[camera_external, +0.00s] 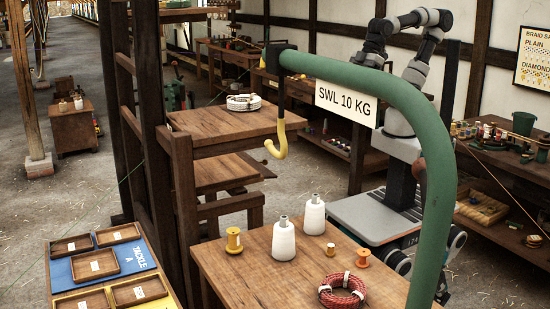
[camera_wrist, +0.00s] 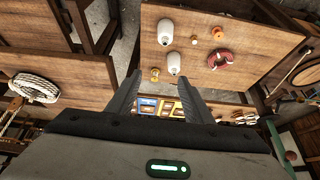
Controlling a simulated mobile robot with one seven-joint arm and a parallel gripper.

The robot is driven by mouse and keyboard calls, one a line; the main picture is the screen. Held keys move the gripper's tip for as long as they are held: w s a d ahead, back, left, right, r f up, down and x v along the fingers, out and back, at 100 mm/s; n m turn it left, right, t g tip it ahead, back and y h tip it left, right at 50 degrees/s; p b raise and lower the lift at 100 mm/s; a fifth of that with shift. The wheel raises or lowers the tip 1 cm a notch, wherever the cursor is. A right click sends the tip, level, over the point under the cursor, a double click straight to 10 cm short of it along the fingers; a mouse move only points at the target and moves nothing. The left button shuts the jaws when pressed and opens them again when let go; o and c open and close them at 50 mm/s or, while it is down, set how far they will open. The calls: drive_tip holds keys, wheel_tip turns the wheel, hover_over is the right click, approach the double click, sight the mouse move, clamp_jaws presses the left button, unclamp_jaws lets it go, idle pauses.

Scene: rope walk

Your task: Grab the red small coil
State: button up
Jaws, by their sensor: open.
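The small red coil (camera_external: 342,291) lies on the near wooden table at its front right, bound with pale ties. It also shows in the wrist view (camera_wrist: 220,59), right of centre and beyond my fingers. My gripper (camera_wrist: 160,78) is open and empty, its two dark fingers spread apart over the scene. The coil is outside the gap between them, to the right. In the external view my arm is raised behind the green post, well away from the coil; the fingertips cannot be made out there.
A white coil (camera_external: 243,103) lies on another table.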

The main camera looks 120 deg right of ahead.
drive_tip(key=w+a+f+g+b, duration=0.1)
drive_tip(key=w+a+f+b, duration=0.65)
drive_tip(key=w, duration=0.35)
drive_tip(key=b, duration=1.3)
hover_over(335, 276)
drive_tip(key=s, duration=0.2)
drive_tip(key=shift+m+h, duration=0.3)
drive_tip(key=f, duration=3.3)
drive_tip(key=shift+s+a+f, duration=0.15)
drive_tip(key=shift+a, duration=0.1)
drive_tip(key=shift+b+x, duration=0.95)
drive_tip(key=shift+x, duration=2.2)
drive_tip(key=shift+s+d, duration=0.15)
clamp_jaws()
